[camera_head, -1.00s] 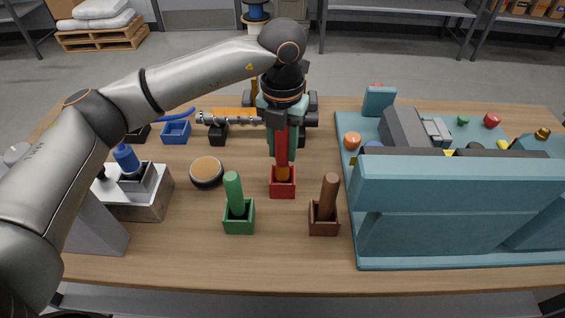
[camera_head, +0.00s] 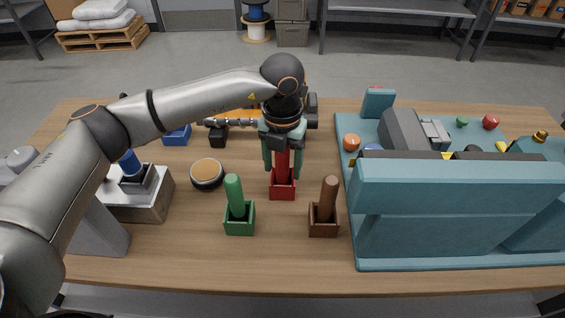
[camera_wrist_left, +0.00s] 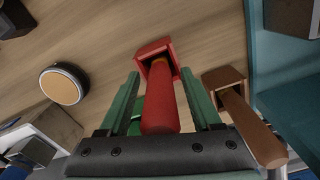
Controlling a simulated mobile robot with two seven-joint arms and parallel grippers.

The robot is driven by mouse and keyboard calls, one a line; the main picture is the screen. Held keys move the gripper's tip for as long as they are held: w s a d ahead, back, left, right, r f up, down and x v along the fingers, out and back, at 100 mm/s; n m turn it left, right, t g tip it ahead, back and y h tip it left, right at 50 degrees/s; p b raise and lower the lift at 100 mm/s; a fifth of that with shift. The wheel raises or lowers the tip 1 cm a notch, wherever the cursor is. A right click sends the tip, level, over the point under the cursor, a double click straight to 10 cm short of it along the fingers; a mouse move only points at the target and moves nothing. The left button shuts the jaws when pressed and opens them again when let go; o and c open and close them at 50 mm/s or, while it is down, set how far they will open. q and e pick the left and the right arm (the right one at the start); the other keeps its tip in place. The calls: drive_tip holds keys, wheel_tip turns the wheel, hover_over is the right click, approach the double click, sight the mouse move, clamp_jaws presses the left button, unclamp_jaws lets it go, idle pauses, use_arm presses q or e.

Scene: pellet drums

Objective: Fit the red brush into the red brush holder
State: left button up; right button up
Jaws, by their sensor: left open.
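The red brush (camera_head: 283,162) stands upright in the red brush holder (camera_head: 283,190), its lower end inside the box and hidden. My left gripper (camera_head: 283,172) is open around the brush, one finger on each side, pointing down at the holder. The wrist view shows the red brush (camera_wrist_left: 160,105) between the two spread green fingers of the left gripper (camera_wrist_left: 158,82), with gaps on both sides. Its lower end is in the mouth of the red holder (camera_wrist_left: 154,50). My right gripper is not in view.
A green brush in a green holder (camera_head: 240,221) and a brown brush in a brown holder (camera_head: 323,224) stand close in front. A round tin (camera_head: 207,174) lies to the left. A large teal fixture (camera_head: 450,205) fills the right side.

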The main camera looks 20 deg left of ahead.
use_arm(q)
drive_tip(key=shift+f, duration=0.1)
wheel_tip(320, 180, up, 11)
drive_tip(key=shift+d+r+b, duration=0.1)
drive_tip(key=shift+b, duration=0.95)
drive_tip(key=shift+r, duration=0.55)
